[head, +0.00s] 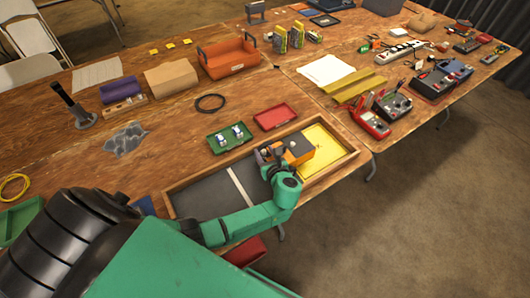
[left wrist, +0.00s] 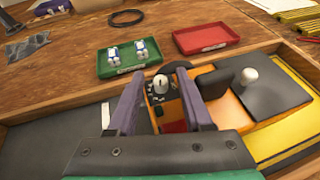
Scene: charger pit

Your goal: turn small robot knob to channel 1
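The small robot (head: 299,148) is an orange box with a dark top, standing on the yellow part of a wooden-framed tray. In the left wrist view its orange body (left wrist: 228,107) carries a dark block with a pale round post. Its knob (left wrist: 160,84) is small and pale, on a dark dial face. My left gripper (left wrist: 160,74) is open, with its two purple-grey fingers on either side of the knob in the picture. Contact cannot be told. In the head view my left gripper (head: 268,156) is at the small robot's left end, partly hidden by my wrist. My right gripper is not in view.
The wooden-framed tray (head: 340,160) lies at the table's front edge. Behind it are a green tray (head: 215,146) with small white-and-blue items and an empty red tray (head: 273,117). A black cable ring (head: 210,103) lies farther back. Red and dark devices (head: 370,120) stand to the right.

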